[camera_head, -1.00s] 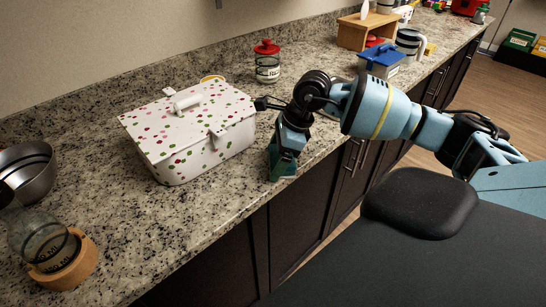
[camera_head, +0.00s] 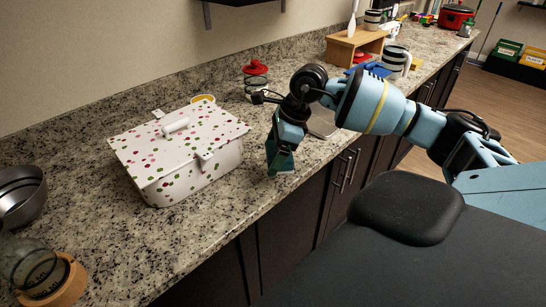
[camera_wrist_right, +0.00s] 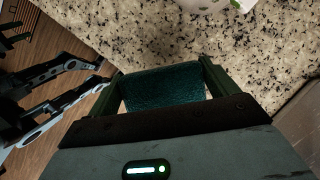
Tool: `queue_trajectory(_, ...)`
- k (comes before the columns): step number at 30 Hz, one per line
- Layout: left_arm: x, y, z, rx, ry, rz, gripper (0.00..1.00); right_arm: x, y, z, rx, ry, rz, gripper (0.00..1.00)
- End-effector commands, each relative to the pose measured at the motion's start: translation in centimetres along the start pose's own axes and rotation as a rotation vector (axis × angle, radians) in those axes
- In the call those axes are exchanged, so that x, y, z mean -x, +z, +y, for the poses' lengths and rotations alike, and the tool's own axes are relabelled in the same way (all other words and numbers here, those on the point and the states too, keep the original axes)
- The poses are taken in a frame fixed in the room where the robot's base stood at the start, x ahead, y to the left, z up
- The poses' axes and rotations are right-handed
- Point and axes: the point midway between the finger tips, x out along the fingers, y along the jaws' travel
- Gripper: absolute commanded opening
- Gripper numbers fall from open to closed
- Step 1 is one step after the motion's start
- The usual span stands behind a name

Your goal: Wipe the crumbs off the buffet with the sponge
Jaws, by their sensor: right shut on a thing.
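The buffet (camera_head: 110,250) is a long speckled granite counter with dark cabinets below. My right gripper (camera_head: 279,168) points down at its front edge, right of a spotted white box. In the right wrist view, the gripper (camera_wrist_right: 163,72) is shut on the dark teal sponge (camera_wrist_right: 165,90), which spans between the fingers. The sponge is low over or on the granite; I cannot tell if it touches. Crumbs cannot be told apart from the speckled stone. My left gripper does not show in the head view.
The spotted box (camera_head: 180,155) with a handled lid stands left of the gripper. A red-lidded jar (camera_head: 257,80) is behind it. A grey flat tray (camera_head: 322,121) lies right of the gripper, partly hidden by my arm. A metal bowl (camera_head: 22,196) and wooden-ringed glass (camera_head: 58,283) stand at the left.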

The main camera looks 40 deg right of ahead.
Motion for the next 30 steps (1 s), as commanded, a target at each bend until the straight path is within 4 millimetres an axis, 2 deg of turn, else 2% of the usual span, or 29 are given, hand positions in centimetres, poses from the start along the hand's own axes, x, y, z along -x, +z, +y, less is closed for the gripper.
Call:
queue_trajectory(3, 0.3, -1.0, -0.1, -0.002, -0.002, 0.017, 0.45, 1.6, 0.2, 0.1, 0.0, -0.006, -0.004, 0.64)
queue_trajectory(8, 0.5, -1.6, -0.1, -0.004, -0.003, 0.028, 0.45, 2.4, 0.2, 0.2, -0.002, -0.004, -0.002, 0.64)
queue_trajectory(25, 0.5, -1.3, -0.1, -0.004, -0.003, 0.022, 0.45, 2.3, 0.2, 0.2, -0.003, -0.001, 0.0, 0.64)
queue_trajectory(30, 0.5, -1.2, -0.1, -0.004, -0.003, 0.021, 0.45, 1.8, 0.6, 1.1, 0.01, 0.004, 0.0, 0.64)
